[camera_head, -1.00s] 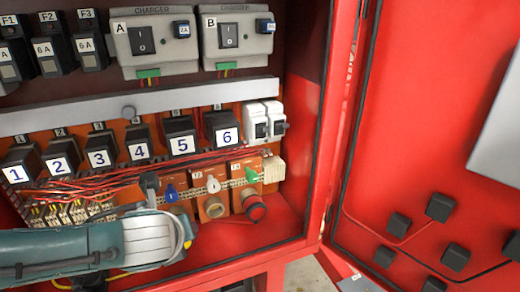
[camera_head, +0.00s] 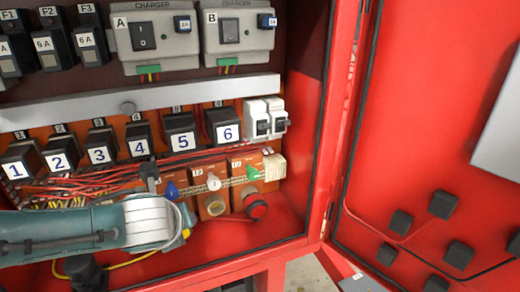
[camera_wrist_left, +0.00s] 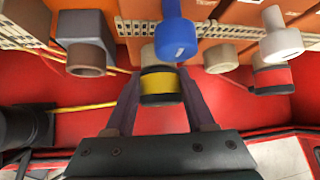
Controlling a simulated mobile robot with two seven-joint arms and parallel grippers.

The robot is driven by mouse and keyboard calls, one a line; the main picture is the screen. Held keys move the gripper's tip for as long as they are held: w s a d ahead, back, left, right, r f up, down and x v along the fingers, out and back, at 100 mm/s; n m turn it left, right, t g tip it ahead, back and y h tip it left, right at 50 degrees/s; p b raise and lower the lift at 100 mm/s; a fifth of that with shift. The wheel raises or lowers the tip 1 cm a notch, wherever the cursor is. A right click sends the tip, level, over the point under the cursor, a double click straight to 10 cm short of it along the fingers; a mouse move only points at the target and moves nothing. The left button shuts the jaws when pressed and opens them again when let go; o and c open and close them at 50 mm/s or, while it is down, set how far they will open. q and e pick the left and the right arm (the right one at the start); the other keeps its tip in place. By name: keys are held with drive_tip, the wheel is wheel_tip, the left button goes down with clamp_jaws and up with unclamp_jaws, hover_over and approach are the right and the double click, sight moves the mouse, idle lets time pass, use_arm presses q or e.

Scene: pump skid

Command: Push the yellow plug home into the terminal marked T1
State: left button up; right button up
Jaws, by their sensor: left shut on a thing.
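My left gripper (camera_wrist_left: 160,100) is shut on the yellow plug (camera_wrist_left: 161,83), a yellow band between dark ends, in the left wrist view. The plug is in front of the T1 position, just below the blue lever (camera_wrist_left: 177,40). The T1 socket is mostly hidden behind the plug and lever, so I cannot tell how far in the plug sits. In the head view, my left arm hides the plug and the T1 socket; the blue lever (camera_head: 172,190) shows beside the wrist. My right gripper is not in view.
The empty round T2 socket (camera_head: 214,206) is right of T1, with a white lever (camera_head: 214,184) above. A red plug (camera_head: 256,206) sits in T3 under a green lever (camera_head: 252,173). A grey block socket (camera_wrist_left: 88,55) is left of the plug. Red wires run above.

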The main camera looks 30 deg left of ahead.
use_arm(q)
drive_tip(key=shift+w+a, duration=0.15)
drive_tip(key=o, duration=1.4)
drive_tip(key=shift+r, duration=0.1)
drive_tip(key=shift+s+r, duration=0.2)
drive_tip(key=shift+p+v, duration=1.35)
drive_tip(key=shift+v, duration=3.35)
drive_tip(key=shift+f, duration=0.1)
